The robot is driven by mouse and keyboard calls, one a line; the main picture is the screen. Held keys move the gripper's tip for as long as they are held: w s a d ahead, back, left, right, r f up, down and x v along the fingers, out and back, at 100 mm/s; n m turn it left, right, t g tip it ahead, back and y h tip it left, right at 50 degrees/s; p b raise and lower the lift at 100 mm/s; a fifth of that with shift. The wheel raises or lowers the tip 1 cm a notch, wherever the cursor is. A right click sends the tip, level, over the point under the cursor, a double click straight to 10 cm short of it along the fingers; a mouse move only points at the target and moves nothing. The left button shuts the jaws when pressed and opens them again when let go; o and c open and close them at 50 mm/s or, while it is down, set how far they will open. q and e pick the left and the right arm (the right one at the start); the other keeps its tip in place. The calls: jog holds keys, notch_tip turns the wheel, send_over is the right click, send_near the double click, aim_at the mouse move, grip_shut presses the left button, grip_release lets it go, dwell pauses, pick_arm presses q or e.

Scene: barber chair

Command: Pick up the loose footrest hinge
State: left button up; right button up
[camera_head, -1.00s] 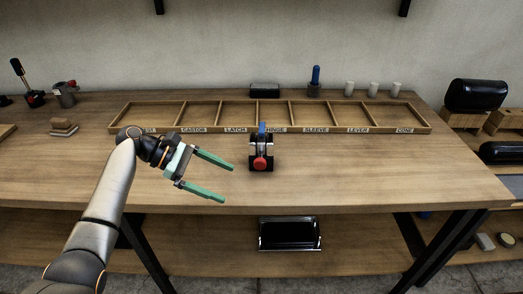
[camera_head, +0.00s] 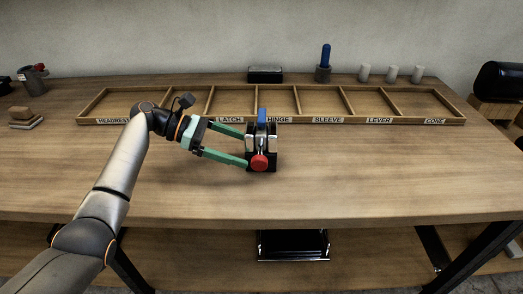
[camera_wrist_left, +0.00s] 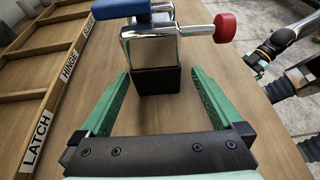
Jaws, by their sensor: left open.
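The footrest hinge (camera_head: 261,145), a chrome block on a black base with a red knob and a blue part on top, stands upright on the bench in front of the tray's HINGE compartment. It also shows in the left wrist view (camera_wrist_left: 152,50), with its black base just ahead of the fingers. My left gripper (camera_head: 245,149) is open at the hinge's left side, its two green fingertips close to or beside the base. In the left wrist view the gripper (camera_wrist_left: 160,82) spans the base; contact is not clear. Part of my right arm shows there, its jaws too small to judge.
A wooden tray (camera_head: 400,121) with labelled compartments lies behind the hinge; the compartments look empty. A black box (camera_head: 265,74), a blue-handled item (camera_head: 325,64) and white cylinders (camera_head: 391,74) stand behind it. The bench front (camera_head: 350,190) is clear.

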aim_at(266, 155)
pick_arm(q)
jog(key=x, duration=0.2)
jog(key=b+x, duration=0.1)
jog(key=x, duration=0.4)
jog(key=shift+w+d+f, duration=0.1)
jog(key=shift+w+f, duration=0.05)
jog(key=shift+w, duration=0.15)
jog(key=shift+c, duration=0.4)
grip_shut()
dwell(0.4)
